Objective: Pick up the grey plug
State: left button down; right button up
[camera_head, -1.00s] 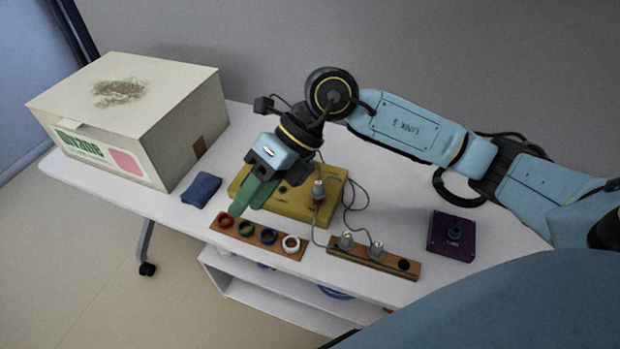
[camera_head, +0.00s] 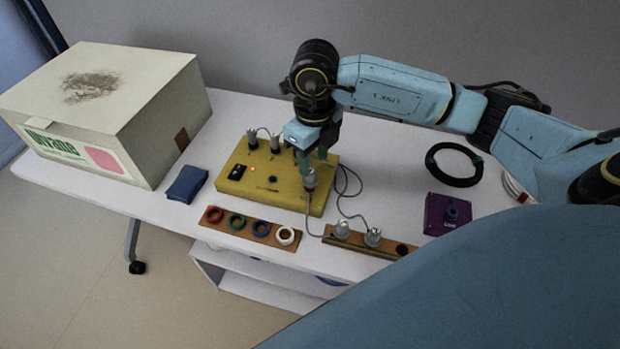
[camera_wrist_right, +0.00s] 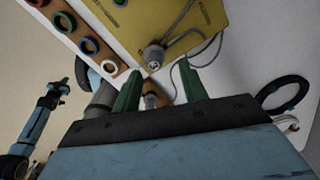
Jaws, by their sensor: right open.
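A grey plug (camera_head: 310,181) stands at the right front of the yellow box (camera_head: 232,184), with a cable attached. My right gripper (camera_head: 311,164) is just above this plug, open, its green fingers pointing down. In the right wrist view the plug (camera_wrist_right: 155,57) shows just ahead of the gap between the open fingers (camera_wrist_right: 160,70). Two more grey plugs stand at the back of the yellow box, one of them here (camera_head: 275,142). Two others, one of them here (camera_head: 342,229), stand in a wooden strip. My left arm's end (camera_wrist_right: 55,95) seems to show in the wrist view; its jaws are unclear.
A wooden rack (camera_head: 262,240) with coloured rings lies in front of the yellow box. A blue cloth (camera_head: 187,184) and a large carton (camera_head: 110,110) are to the left. A purple box (camera_head: 447,214) and a black coil (camera_head: 454,164) are to the right. Loose cables loop beside the plug.

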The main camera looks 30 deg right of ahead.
aim_at(311, 180)
jog(key=shift+a+f, duration=0.2)
jog(key=shift+f, duration=0.4)
jog(key=f, duration=0.3)
jog(key=shift+a+f+b, duration=0.2)
jog(key=shift+f+b, duration=0.1)
jog(key=shift+b, duration=0.1)
jog(key=shift+f, duration=0.25)
jog(key=shift+c, duration=1)
jog(key=c, duration=0.7)
pick_arm(q)
jog(key=shift+w+a+f, duration=0.1)
jog(key=shift+a+f, duration=0.15)
jog(key=shift+f, duration=0.1)
